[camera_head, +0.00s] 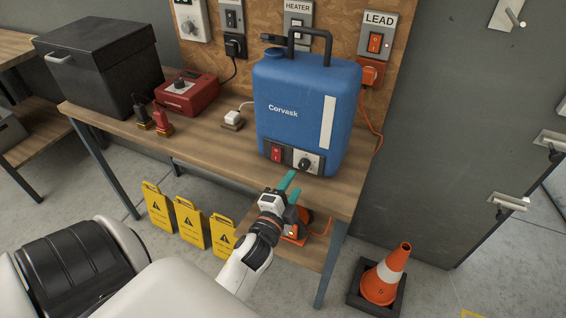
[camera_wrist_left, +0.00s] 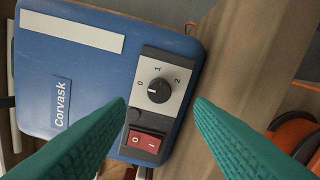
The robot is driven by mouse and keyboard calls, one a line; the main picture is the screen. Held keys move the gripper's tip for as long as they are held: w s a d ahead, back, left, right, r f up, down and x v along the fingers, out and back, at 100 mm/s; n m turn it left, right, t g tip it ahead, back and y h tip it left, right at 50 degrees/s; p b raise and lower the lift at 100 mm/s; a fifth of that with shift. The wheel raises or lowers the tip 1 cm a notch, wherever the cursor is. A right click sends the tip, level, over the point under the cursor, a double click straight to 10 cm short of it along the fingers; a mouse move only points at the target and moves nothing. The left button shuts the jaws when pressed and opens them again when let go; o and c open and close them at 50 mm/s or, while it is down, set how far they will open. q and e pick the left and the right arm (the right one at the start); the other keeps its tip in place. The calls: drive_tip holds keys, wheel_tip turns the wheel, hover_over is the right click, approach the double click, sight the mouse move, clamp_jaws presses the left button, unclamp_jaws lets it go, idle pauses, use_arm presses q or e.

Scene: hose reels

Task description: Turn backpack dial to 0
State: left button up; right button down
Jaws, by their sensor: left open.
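The blue Corvask backpack (camera_head: 300,95) stands upright on the wooden bench. Its black dial (camera_head: 306,164) sits low on the front on a pale plate beside a red rocker switch (camera_head: 276,153). In the left wrist view the dial (camera_wrist_left: 159,91) has marks 0, 1 and 2. A short white line on the knob lies on its picture-left side, toward the 0; the exact setting is hard to tell. My left gripper (camera_head: 291,184) is open and empty, in front of the dial and apart from it. Its teal fingers (camera_wrist_left: 160,101) frame the dial from either side. My right gripper is not in view.
A red box (camera_head: 188,93), two clamps (camera_head: 162,119), a white plug (camera_head: 232,117) and a black case (camera_head: 100,68) occupy the bench. An orange reel (camera_head: 296,232) is below. Yellow signs (camera_head: 191,224) and a cone (camera_head: 382,276) stand on the floor.

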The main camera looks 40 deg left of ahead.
use_arm(q)
drive_tip(key=b+v, duration=0.1)
drive_tip(key=v, duration=0.4)
drive_tip(key=shift+s+d, duration=0.1)
drive_tip(key=shift+s, duration=0.3)
